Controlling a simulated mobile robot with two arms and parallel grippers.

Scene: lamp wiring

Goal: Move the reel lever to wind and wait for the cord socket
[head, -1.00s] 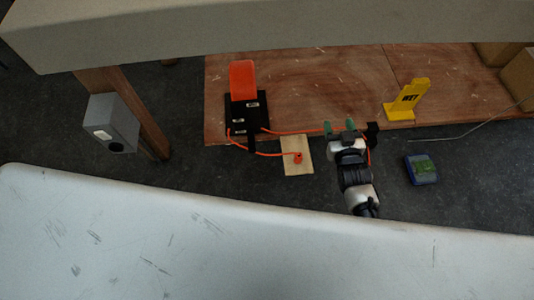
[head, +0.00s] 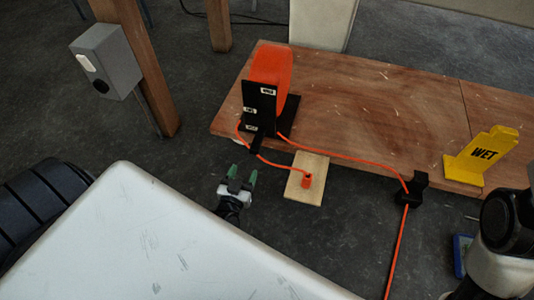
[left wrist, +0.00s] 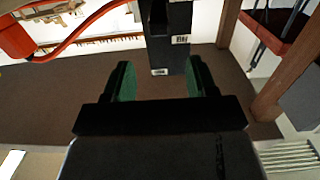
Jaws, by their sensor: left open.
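The orange reel (head: 270,68) stands on the wooden platform behind a black upright plate (head: 259,108) with small white labels. A short black piece (head: 256,145), which looks like the lever, sticks out at the plate's foot, near the lowest label. My left gripper (head: 238,178) is open and empty, in front of the lever and left of the pale board. In the left wrist view, a dark labelled block (left wrist: 170,45) shows beyond and between the open fingers (left wrist: 162,80). My right gripper is out of view.
The orange cord (head: 345,158) runs right to a black guide (head: 413,190) at the platform edge, then down. A white surface (head: 150,240) lies in front. A grey box (head: 106,60) is on a wooden post.

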